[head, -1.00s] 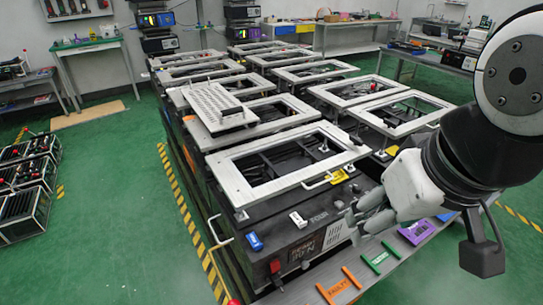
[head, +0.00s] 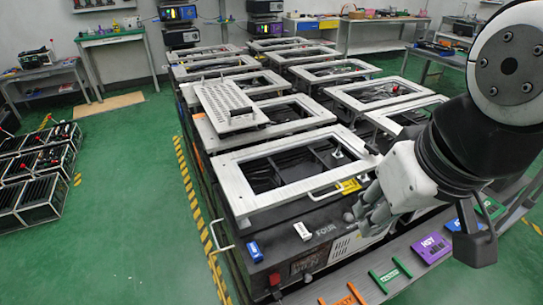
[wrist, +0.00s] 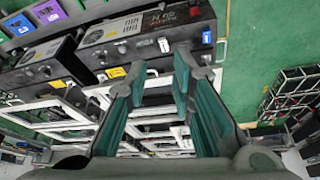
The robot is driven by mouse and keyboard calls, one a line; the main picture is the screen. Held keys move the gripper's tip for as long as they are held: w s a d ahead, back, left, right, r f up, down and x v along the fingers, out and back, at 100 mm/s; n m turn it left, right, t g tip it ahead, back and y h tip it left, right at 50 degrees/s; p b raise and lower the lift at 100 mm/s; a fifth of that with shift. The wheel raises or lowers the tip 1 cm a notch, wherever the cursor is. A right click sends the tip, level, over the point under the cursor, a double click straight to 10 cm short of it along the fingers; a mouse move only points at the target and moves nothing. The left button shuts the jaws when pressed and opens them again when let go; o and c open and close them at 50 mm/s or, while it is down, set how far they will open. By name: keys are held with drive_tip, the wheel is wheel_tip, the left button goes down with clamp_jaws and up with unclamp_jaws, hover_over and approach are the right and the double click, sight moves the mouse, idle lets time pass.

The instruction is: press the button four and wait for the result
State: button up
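Beside the word are a white tag (head: 302,231) and a blue tag (head: 254,251). The white tag (wrist: 163,45) shows just beyond the fingertips.
A grey shelf with a purple label block (head: 432,248) and green and orange pieces runs along the front right. A bent handle (head: 221,236) sticks out at the fixture's left. Several more fixtures stand behind. Green floor (head: 120,215) is free at left.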

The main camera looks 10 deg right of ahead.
clamp_jaws()
idle(0.9)
